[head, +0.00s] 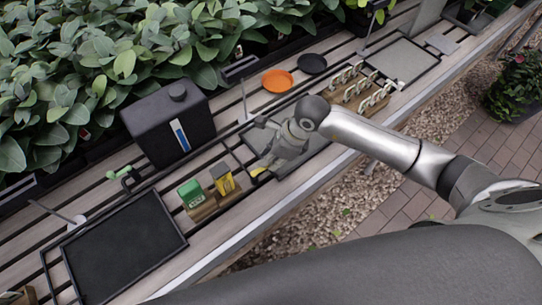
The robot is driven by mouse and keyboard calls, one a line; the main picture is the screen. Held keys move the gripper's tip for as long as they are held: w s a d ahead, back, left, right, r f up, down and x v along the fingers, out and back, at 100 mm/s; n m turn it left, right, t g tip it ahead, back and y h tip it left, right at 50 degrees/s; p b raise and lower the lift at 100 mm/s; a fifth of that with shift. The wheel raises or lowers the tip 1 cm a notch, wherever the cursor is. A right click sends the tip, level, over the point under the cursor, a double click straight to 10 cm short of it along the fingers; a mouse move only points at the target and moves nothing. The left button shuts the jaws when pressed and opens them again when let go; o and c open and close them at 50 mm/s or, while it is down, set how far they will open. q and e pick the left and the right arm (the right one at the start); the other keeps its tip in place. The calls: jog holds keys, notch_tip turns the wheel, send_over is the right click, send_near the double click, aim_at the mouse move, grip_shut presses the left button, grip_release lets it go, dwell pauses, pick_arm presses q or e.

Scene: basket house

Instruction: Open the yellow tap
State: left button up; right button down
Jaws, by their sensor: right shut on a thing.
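My right gripper (264,163) reaches down over the bench from the right, its fingers pointing to the lower left. It is shut on a small yellow part at its fingertips, which I take to be the yellow tap (258,171). The gripper covers most of the tap, so its handle angle and spout cannot be made out. My left gripper is not in view.
A green tap (118,173) stands by a black tray (125,250) at the left. Green and yellow packets (192,195) sit close left of the gripper.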

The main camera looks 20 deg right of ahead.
jog(key=shift+w+f+n+b, duration=0.15)
jog(key=shift+w+n+b, duration=0.15)
jog(key=shift+b, duration=0.45)
jog(key=shift+n, duration=0.3)
jog(key=shift+r, duration=0.2)
jog(key=c, duration=1.3)
grip_release()
jog(key=shift+a, duration=0.1)
jog(key=shift+c, duration=0.2)
jog(key=shift+r, duration=0.1)
jog(key=v, duration=1.2)
jog(key=shift+w+d, duration=0.15)
jog(key=shift+d, duration=0.05)
